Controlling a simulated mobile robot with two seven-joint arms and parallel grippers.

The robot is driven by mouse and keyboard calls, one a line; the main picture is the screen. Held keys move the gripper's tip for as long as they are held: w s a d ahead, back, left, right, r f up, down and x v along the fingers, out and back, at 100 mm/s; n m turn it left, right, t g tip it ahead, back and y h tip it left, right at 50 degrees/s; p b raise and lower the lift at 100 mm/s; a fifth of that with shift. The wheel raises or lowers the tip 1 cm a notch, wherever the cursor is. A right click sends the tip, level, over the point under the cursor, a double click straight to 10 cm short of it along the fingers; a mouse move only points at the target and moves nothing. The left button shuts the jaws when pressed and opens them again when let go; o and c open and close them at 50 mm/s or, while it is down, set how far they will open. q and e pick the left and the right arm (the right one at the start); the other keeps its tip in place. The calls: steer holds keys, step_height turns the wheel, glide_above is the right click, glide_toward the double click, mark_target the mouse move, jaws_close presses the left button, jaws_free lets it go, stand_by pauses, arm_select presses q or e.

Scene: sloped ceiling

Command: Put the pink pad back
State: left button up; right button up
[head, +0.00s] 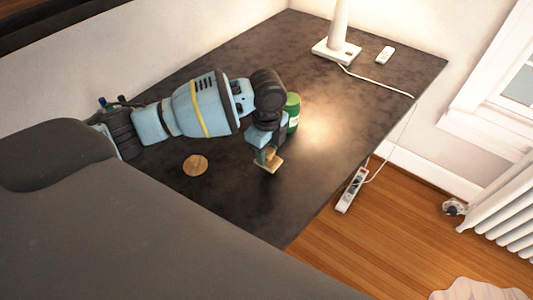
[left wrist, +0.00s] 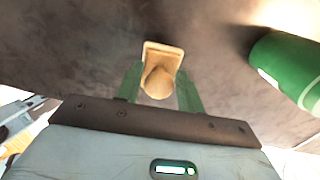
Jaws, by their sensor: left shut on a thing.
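My left gripper (head: 266,157) reaches over the dark table and is shut on a small light wooden piece (head: 273,164). In the left wrist view, this piece (left wrist: 161,72) has a rounded knob between the green fingers (left wrist: 160,85) and a flat rectangular end beyond them. It looks like a stamp; I cannot tell whether it touches the table. I see no clearly pink pad in either view. A round tan wooden disc (head: 195,165) lies flat on the table, left of the gripper. My right gripper is not in view.
A green can (head: 293,111) stands close beside the gripper; it also shows in the left wrist view (left wrist: 288,66). A white lamp (head: 337,48) and a small white remote (head: 385,55) are at the back.

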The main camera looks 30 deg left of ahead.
arm_select(q)
steer(key=shift+w+a+f, duration=0.15)
steer(key=shift+w+a, duration=0.45)
steer(key=shift+w, duration=0.05)
step_height(320, 180, down, 3)
steer(key=shift+f, duration=0.15)
steer(key=o, duration=0.9)
step_height(320, 180, up, 12)
steer(key=shift+p, duration=0.45)
